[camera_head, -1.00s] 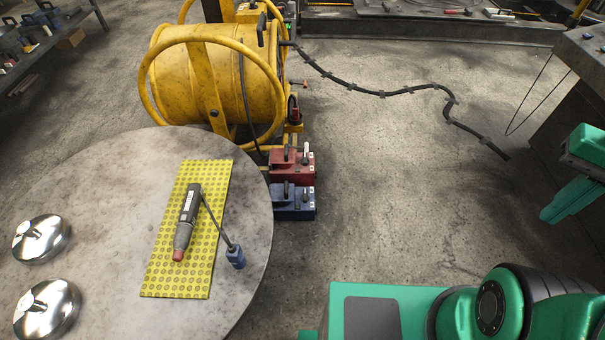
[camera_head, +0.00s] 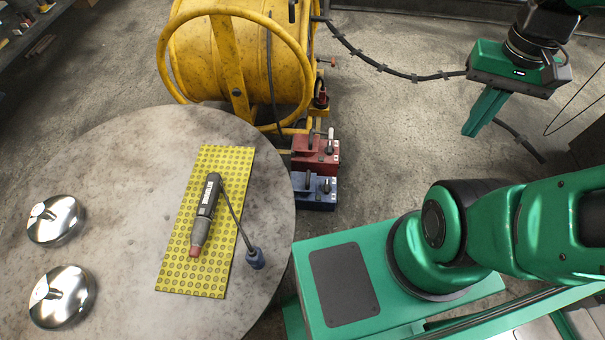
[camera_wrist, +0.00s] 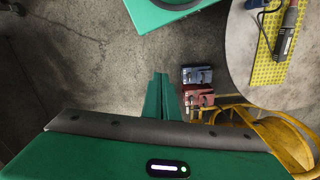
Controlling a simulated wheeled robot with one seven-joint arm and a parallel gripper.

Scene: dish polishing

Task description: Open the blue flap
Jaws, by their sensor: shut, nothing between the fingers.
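A small blue box (camera_head: 316,203) with a dark lever-like part and a pale part on top stands on the floor side of the round table, in front of a red box (camera_head: 313,165). A separate blue flap is too small to make out. Both boxes show in the wrist view, blue (camera_wrist: 190,74) and red (camera_wrist: 199,95). My gripper (camera_head: 472,132) points downward in the air, to the right of and apart from the boxes. Its green fingers (camera_wrist: 160,76) are together and empty in the wrist view.
The round table (camera_head: 120,140) holds a yellow dotted mat (camera_head: 175,278) with a grey tool (camera_head: 205,215), a blue plug (camera_head: 256,260) and two shiny lids (camera_head: 54,218). A yellow drum (camera_head: 260,60) stands behind. A black cable (camera_head: 375,66) crosses open floor.

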